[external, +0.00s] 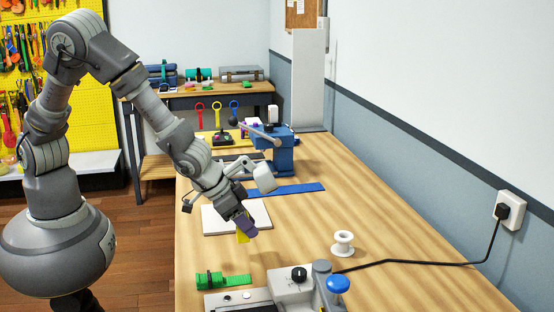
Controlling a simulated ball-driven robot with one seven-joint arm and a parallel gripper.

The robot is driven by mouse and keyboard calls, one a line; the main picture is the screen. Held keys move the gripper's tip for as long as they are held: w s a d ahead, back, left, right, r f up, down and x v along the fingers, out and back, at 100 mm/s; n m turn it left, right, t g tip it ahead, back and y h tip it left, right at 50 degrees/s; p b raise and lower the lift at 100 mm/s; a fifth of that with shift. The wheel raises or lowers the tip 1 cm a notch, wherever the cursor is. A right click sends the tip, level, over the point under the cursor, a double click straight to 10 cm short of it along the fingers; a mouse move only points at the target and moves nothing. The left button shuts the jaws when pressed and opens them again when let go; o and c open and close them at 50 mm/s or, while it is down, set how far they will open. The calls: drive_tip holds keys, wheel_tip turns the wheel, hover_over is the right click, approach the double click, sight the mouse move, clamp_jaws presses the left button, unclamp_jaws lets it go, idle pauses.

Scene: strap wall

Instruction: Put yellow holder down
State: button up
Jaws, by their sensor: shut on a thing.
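My gripper (246,226) points down over the near side of the workbench, at the right edge of a flat white board (217,222). It is shut on the yellow holder (242,237), which shows only as a small yellow piece below the dark fingertips. The rest of the holder is hidden by the gripper. I cannot tell whether the holder touches the board or hangs just above it.
A white spool (343,243) stands to the right. A green strap roll (222,281) and a grey machine with a blue knob (338,284) are in front. A blue strip (297,189) and a blue vise-like device (280,150) lie behind. The bench's right side is mostly clear, crossed by a black cable (420,263).

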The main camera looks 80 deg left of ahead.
drive_tip(key=w, duration=0.2)
drive_tip(key=w+d, duration=0.1)
drive_tip(key=w, duration=0.1)
drive_tip(key=w+d+b, duration=0.1)
drive_tip(key=w, duration=0.1)
drive_tip(key=shift+f, duration=0.35)
wheel_tip(320, 180, down, 4)
drive_tip(key=shift+w+d+r+b, duration=0.1)
drive_tip(key=shift+r+b, duration=0.05)
drive_tip(key=shift+b, duration=0.85)
drive_tip(key=shift+r, duration=0.2)
drive_tip(key=shift+f, duration=0.15)
drive_tip(key=o, duration=1.1)
drive_tip(key=p+v, duration=0.4)
drive_tip(key=v, duration=0.8)
